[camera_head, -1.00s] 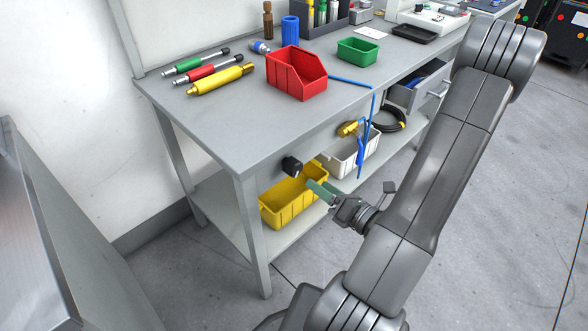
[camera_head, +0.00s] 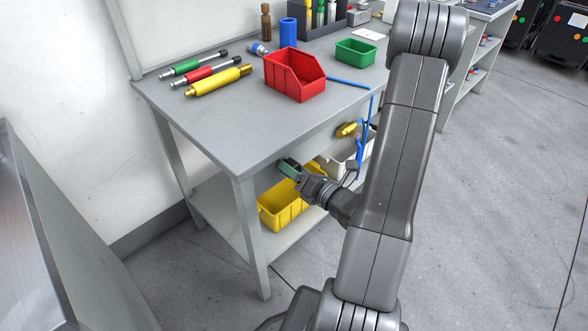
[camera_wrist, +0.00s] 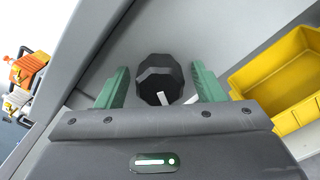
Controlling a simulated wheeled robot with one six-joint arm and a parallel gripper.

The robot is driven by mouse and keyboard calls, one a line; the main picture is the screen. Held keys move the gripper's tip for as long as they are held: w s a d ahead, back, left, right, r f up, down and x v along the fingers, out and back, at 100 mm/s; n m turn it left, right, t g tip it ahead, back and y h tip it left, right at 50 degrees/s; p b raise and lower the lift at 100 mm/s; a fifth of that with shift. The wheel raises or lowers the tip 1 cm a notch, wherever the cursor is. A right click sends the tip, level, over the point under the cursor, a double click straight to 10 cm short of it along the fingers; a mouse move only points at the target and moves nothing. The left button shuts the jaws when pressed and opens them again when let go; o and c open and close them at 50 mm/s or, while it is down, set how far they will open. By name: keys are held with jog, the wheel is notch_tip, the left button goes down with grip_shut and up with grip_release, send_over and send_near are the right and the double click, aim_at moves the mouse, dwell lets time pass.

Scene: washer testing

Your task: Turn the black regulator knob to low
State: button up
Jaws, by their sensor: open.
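The black regulator knob (camera_wrist: 160,80) is on the front face of the grey workbench, and its faceted cap faces the wrist camera. A white pointer mark shows at its lower edge, toward the lower right. My gripper (camera_wrist: 160,88) is open, with one green finger on each side of the knob and a visible gap to both. In the head view my gripper (camera_head: 290,170) is at the bench's front edge, and its fingers mostly hide the knob. I cannot tell how far the fingers reach along the knob. No scale markings are readable.
A yellow bin (camera_head: 284,205) is on the shelf below, close beside my gripper. A brass fitting (camera_head: 346,130) with a blue hose and a white bin (camera_head: 338,160) are to the right. The benchtop (camera_head: 220,125) above holds tools and a red bin (camera_head: 294,75).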

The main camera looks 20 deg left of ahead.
jog(key=c, duration=1)
jog(key=shift+o, duration=0.2)
jog(key=shift+n, duration=0.3)
